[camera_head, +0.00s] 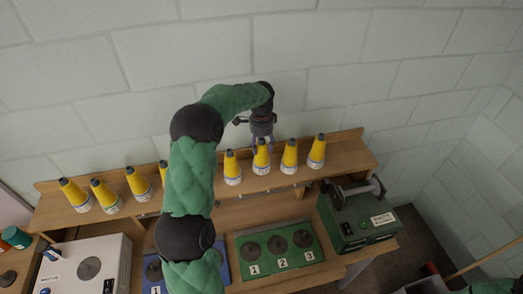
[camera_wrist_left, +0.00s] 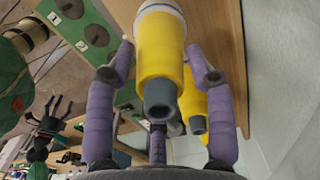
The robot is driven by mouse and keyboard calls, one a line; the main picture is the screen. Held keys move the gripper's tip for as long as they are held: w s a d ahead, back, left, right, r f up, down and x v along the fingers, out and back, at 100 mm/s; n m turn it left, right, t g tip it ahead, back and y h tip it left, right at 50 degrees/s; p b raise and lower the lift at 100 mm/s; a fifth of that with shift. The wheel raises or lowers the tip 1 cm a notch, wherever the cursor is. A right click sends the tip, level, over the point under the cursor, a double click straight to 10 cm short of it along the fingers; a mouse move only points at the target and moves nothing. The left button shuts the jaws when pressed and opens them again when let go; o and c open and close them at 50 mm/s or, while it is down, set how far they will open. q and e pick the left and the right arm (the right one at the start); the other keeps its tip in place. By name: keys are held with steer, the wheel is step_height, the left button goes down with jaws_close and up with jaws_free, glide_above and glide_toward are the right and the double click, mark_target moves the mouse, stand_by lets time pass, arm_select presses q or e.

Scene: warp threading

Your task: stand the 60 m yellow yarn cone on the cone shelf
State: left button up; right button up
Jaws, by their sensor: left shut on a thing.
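My left gripper (camera_head: 262,141) is over the right half of the wooden cone shelf (camera_head: 345,148). It is shut on a yellow yarn cone (camera_head: 262,158) with a grey tip and a white, blue-edged base band. In the left wrist view the held cone (camera_wrist_left: 160,52) lies between the purple fingers of the left gripper (camera_wrist_left: 160,90), its tip towards the palm. The cone is about upright, in line with the others; I cannot tell whether its base touches the shelf. Its label is not legible. A dark pronged shape in the left wrist view may be my right gripper.
A yellow cone stands close on each side of the held one, left (camera_head: 232,168) and right (camera_head: 290,156). Several more stand along the shelf, one partly behind my left arm. Below are a green numbered panel (camera_head: 250,250), a green machine (camera_head: 350,235) and a white box (camera_head: 110,255).

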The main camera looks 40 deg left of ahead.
arm_select(q)
step_height(320, 180, down, 3)
steer(key=shift+w+a+f, duration=0.1)
steer(key=shift+w+f, duration=0.05)
steer(key=shift+f, duration=0.05)
steer(key=o, duration=1)
steer(key=shift+f, duration=0.15)
steer(key=shift+c, duration=0.2)
